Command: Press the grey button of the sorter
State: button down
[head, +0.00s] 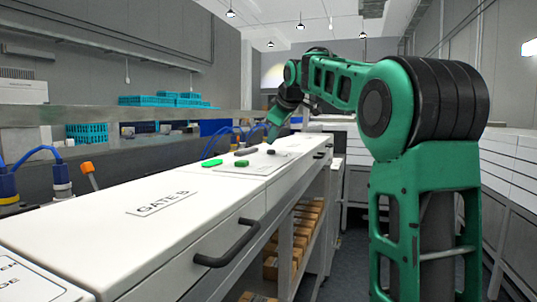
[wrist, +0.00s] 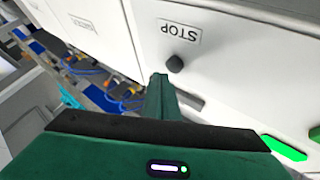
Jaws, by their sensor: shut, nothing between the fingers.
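The sorter (head: 110,235) is a long white cabinet with buttons on its top. In the wrist view, a small dark grey round button (wrist: 175,63) stands by an upside-down STOP label (wrist: 180,31). My gripper (wrist: 160,80) is shut and empty, its tip just below and left of that button in the picture. Touching or apart is unclear. In the head view my gripper (head: 272,139) points down over the far part of the top, close to a small dark knob (head: 271,152).
A bright green piece (wrist: 284,148) lies at the lower right in the wrist view. In the head view, a green button (head: 212,163) and a dark bar (head: 246,151) sit nearby. A black handle (head: 228,246) juts from the front. Blue crates (head: 87,133) stand behind.

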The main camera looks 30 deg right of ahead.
jog(key=shift+f, duration=0.85)
dwell(1.3)
jog(key=shift+r, duration=0.9)
jog(key=shift+r, duration=2.5)
